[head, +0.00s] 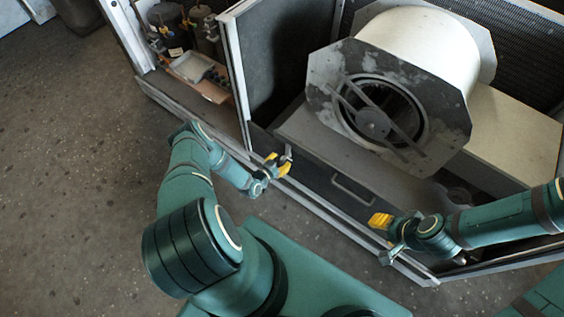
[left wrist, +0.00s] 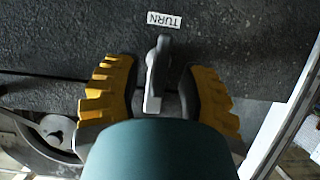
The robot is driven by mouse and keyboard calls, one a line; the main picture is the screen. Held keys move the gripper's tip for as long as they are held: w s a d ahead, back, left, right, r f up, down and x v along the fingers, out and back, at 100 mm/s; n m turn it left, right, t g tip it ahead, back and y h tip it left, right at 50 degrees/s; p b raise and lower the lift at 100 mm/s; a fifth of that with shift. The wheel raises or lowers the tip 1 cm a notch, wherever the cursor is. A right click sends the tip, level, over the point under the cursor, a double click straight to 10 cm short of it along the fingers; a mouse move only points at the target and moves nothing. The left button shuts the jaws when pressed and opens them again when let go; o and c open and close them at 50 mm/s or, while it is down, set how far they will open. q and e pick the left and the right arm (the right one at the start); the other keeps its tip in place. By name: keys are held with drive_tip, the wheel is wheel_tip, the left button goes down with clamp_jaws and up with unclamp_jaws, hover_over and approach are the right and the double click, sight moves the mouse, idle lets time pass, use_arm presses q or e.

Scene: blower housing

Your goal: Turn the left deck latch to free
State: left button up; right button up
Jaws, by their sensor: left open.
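The left deck latch is a small grey lever (left wrist: 157,75) between my left gripper's two fingers in the left wrist view. It runs roughly up and down in that view, beside a white "TURN" label (left wrist: 163,19) that reads upside down. My left gripper (head: 277,165) is open, its yellow-backed fingers on either side of the lever, with small gaps visible. In the head view it is at the left end of the dark front deck (head: 315,172), and the latch is mostly hidden there. My right gripper (head: 381,220) is near the deck's right part; its finger opening is unclear.
A blower housing (head: 440,55) with a dark octagonal plate (head: 335,75) stands behind the deck. A bar handle (head: 352,190) is on the deck between my grippers. An upright divider (head: 235,70) separates a left bay with a tray (head: 192,67). Open floor (head: 70,190) is at left.

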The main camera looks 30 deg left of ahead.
use_arm(q)
drive_tip(key=shift+w+f, duration=0.25)
drive_tip(key=shift+w, duration=0.45)
drive_tip(key=shift+c, duration=0.4)
clamp_jaws()
drive_tip(key=shift+s, duration=0.15)
